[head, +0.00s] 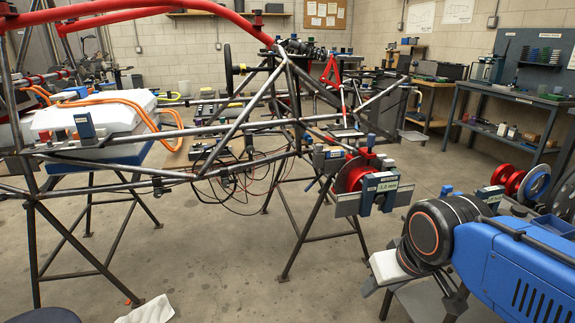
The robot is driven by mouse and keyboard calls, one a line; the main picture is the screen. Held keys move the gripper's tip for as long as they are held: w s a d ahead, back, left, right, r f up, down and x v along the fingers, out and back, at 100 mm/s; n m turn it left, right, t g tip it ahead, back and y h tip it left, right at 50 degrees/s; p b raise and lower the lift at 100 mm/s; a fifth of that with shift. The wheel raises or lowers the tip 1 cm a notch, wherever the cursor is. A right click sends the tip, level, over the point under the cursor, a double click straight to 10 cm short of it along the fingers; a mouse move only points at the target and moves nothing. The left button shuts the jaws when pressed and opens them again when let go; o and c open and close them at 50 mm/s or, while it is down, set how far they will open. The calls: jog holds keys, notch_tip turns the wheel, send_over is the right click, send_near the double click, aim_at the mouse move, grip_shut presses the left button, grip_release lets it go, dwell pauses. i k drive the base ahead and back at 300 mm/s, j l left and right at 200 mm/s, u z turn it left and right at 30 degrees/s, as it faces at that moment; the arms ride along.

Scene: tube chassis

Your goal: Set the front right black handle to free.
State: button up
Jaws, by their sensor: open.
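At the right front of the tube chassis (250,133) in the head view is a corner assembly with a red disc (353,174).
Dark trestles (90,258) carry the chassis. A pale-topped support (390,267) stands partly behind my arm's joint. A white cloth (150,310) lies on the otherwise open floor.

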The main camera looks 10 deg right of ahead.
aim_at(325, 186)
jog(key=i+j+z, duration=0.15)
jog(key=j, duration=0.15)
jog(key=i+j+z, duration=0.1)
jog(key=j, duration=0.25)
jog(key=i+j+z, duration=0.15)
jog(key=j, duration=0.2)
jog(key=i+j+z, duration=0.1)
jog(key=j, duration=0.25)
jog(key=i, duration=0.05)
